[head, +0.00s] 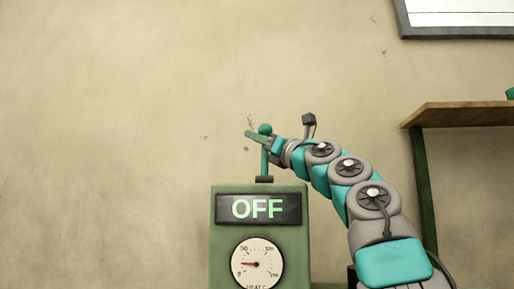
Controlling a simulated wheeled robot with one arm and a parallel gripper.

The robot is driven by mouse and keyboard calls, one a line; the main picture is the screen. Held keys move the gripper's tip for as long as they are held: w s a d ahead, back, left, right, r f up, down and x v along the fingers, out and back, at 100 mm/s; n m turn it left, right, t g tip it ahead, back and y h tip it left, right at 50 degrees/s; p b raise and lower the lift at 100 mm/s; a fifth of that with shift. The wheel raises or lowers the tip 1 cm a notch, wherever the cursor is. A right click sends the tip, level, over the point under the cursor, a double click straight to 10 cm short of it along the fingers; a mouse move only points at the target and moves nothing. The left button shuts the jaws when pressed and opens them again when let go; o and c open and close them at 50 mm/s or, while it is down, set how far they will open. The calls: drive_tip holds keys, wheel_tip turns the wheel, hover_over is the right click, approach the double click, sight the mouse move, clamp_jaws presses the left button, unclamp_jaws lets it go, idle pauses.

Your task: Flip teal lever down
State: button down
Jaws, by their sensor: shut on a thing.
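The teal lever (264,162) stands upright on top of a green machine box, with a round knob at its upper end. My gripper (262,138) reaches in from the right at the lever's top, just under the knob, and is shut on the lever. Its fingers cover part of the upper stem, and one fingertip shows to the left of it. The box (218,240) has a dark display (258,209) that reads OFF in pale green letters. Below it is a round gauge (257,264) with a red needle pointing left.
A wooden shelf or table (460,114) with a dark green leg stands at the right. A framed board (460,17) hangs at the upper right. The beige wall (110,120) is bare on the left, and the space left of the lever is clear.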

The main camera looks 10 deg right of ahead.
sight(265, 154)
drive_tip(key=c, duration=0.9)
unclamp_jaws()
drive_tip(key=shift+s+d+r, duration=0.2)
drive_tip(key=shift+r, duration=0.05)
drive_tip(key=shift+c, duration=0.2)
drive_tip(key=shift+o, duration=0.9)
drive_tip(key=shift+f, duration=0.1)
drive_tip(key=b+v, duration=0.4)
drive_tip(key=v, duration=0.2)
drive_tip(key=shift+s+f, duration=0.1)
drive_tip(key=shift+f, duration=0.15)
drive_tip(key=shift+s+d+f+b, duration=0.2)
drive_tip(key=shift+s+d+b, duration=0.25)
drive_tip(key=shift+s+b, duration=0.1)
